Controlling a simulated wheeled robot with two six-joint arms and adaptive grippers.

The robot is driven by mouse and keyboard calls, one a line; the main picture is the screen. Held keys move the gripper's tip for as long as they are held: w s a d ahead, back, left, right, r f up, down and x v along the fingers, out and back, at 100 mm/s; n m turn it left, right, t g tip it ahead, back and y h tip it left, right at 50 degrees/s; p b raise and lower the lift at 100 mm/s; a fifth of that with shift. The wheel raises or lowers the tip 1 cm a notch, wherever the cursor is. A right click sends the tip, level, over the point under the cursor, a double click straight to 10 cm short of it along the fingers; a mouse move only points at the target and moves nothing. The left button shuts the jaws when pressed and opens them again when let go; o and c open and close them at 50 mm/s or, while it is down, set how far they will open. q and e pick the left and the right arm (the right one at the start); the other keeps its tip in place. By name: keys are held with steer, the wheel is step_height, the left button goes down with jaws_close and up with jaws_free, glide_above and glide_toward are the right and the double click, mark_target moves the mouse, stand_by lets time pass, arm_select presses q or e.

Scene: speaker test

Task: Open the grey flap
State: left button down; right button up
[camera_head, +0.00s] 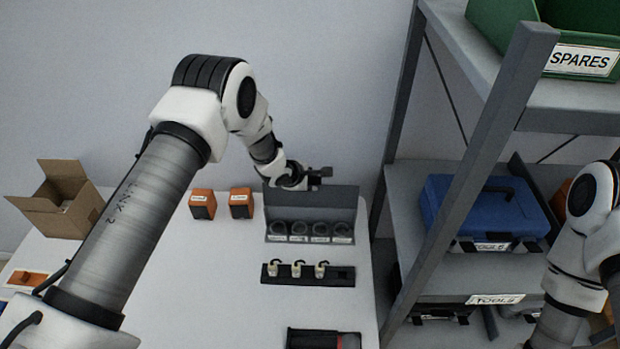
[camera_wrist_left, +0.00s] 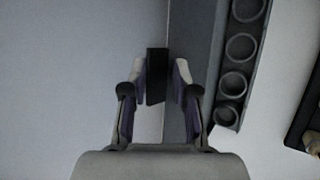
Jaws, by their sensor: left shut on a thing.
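The grey flap (camera_head: 343,198) stands raised behind a grey box with several round dark openings (camera_head: 310,232) on the white table. In the left wrist view the flap is a grey strip (camera_wrist_left: 196,40) beside the row of round openings (camera_wrist_left: 240,47). My left gripper (camera_head: 312,178) is at the flap's top edge. In the left wrist view its fingers (camera_wrist_left: 160,78) are closed on a black tab (camera_wrist_left: 157,62) at the flap's edge. How the tab joins the flap is hidden. My right arm shows at the right edge of the head view; its gripper is out of view.
A black strip with several small pale plugs (camera_head: 298,270) lies in front of the box. Two orange boxes (camera_head: 241,203) stand left of it, and an open carton (camera_head: 62,205) farther left. A grey shelf post (camera_head: 480,160) rises close at the right, with a blue toolbox (camera_head: 470,205) behind.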

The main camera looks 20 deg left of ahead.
arm_select(q)
steer(key=shift+s+f, duration=0.1)
steer(key=shift+f, duration=0.15)
steer(key=c, duration=1.3)
jaws_free()
steer(key=shift+w+f, duration=0.15)
steer(key=shift+w, duration=0.15)
arm_select(e)
steer(key=shift+w+f, duration=0.1)
steer(key=shift+w, duration=0.1)
arm_select(q)
steer(key=shift+r, duration=0.2)
steer(key=shift+s+a+r, duration=0.15)
steer(key=shift+r, duration=0.05)
steer(key=v, duration=1.1)
steer(key=shift+s, duration=0.15)
arm_select(e)
steer(key=shift+w, duration=0.15)
